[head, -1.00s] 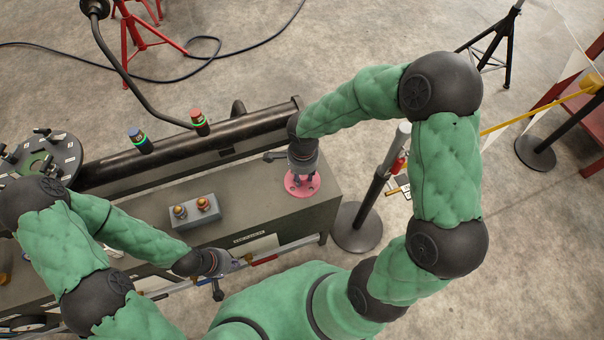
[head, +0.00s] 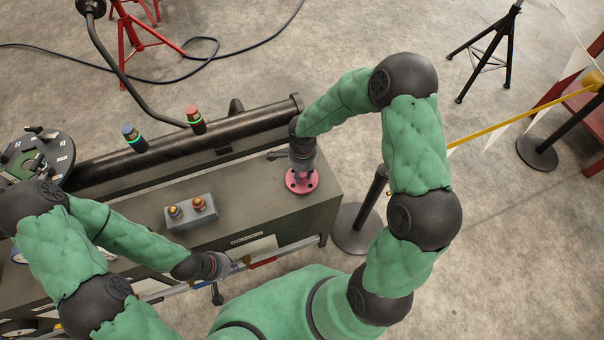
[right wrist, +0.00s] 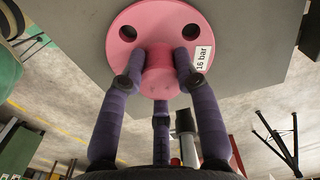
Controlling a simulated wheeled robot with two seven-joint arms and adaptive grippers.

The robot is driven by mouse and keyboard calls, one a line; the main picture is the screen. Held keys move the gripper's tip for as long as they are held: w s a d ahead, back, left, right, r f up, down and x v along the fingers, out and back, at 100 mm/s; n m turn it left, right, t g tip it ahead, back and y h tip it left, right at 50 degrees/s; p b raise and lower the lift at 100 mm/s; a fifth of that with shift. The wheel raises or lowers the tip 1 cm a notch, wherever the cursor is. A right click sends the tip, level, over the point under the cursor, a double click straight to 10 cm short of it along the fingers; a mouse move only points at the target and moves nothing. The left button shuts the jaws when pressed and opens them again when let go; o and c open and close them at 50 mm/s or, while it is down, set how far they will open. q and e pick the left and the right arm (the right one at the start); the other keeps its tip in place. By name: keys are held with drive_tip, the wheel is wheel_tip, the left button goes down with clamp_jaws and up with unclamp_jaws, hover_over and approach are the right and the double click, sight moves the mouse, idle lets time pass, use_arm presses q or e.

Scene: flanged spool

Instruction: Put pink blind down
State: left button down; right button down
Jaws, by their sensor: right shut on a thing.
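The pink blind (head: 299,184) is a round flange with bolt holes and a central hub. It is at the right end of the grey bench top (head: 262,205). My right gripper (head: 301,172) is above it, and the right wrist view shows its fingers (right wrist: 160,75) closed around the hub of the pink blind (right wrist: 125,40), which bears a "16 bar" label. The flange lies flat against or just above the bench; I cannot tell if it touches. My left gripper (head: 217,266) is low at the bench's front edge, its fingers mostly unclear.
A grey box with two knobs (head: 192,211) stands left of the blind. A dark pipe (head: 170,140) with a blue and a red-topped lamp runs along the bench's back. A post with a round base (head: 358,228) stands off the bench's right end.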

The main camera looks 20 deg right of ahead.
drive_tip(key=shift+r, duration=0.2)
drive_tip(key=shift+f, duration=0.2)
drive_tip(key=c, duration=0.9)
unclamp_jaws()
drive_tip(key=shift+r, duration=0.2)
wheel_tip(320, 180, up, 12)
drive_tip(key=p, duration=0.4)
drive_tip(key=shift+d, duration=0.1)
